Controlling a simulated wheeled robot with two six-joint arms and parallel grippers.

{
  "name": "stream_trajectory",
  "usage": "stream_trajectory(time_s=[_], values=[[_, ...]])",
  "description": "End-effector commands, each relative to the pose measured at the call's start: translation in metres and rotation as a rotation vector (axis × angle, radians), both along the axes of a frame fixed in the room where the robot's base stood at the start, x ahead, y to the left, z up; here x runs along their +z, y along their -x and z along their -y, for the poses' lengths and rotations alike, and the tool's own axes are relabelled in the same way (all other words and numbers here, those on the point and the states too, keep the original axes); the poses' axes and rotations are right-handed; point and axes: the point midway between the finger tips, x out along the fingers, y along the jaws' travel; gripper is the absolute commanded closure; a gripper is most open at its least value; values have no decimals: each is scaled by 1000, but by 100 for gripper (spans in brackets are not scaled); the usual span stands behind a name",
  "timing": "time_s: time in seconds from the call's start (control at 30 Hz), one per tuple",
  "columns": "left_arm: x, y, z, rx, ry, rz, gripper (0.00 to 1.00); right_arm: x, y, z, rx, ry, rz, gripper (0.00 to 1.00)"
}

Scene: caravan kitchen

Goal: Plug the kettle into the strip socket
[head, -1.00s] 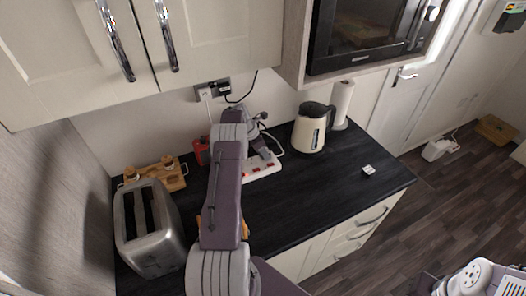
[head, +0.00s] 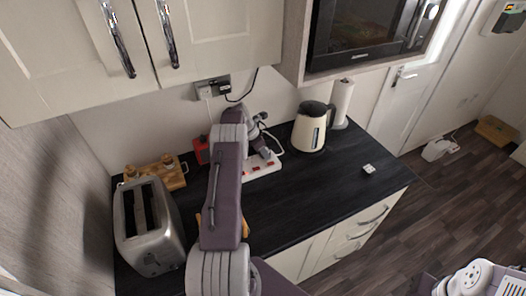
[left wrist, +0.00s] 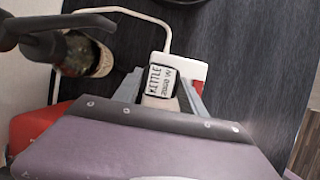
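The white strip socket (head: 262,169) with red switches lies on the dark worktop near the wall; part of it shows in the left wrist view (left wrist: 190,69). The cream kettle (head: 309,131) with a black handle stands upright to its right. My left gripper (head: 263,153) is over the strip. In the left wrist view, its fingers (left wrist: 162,88) close on both sides of a plug (left wrist: 164,84) labelled "KETTLE". The plug is over or against the strip's end; its pins are hidden, so I cannot tell whether they are in. My right gripper is not in view.
A toaster (head: 150,232) and a wooden rack (head: 158,173) stand at left. A red object (head: 201,150) is beside my left arm. A wall socket (head: 212,89) is behind. A small white item (head: 368,169) lies at right.

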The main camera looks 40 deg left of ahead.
Motion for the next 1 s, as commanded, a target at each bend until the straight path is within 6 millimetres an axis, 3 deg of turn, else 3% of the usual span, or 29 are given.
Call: stream_trajectory(time_s=[0.03, 0.57, 0.67, 1.0], values=[[-13, 8, 6, -7, 15, -28, 27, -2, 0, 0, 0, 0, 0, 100], [-12, 8, 6, -12, 15, -30, 27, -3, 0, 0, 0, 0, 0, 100], [1, 12, 3, -10, 11, -24, 27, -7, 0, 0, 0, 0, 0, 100], [73, 33, -11, -1, -2, 1, 27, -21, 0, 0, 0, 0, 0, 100]])
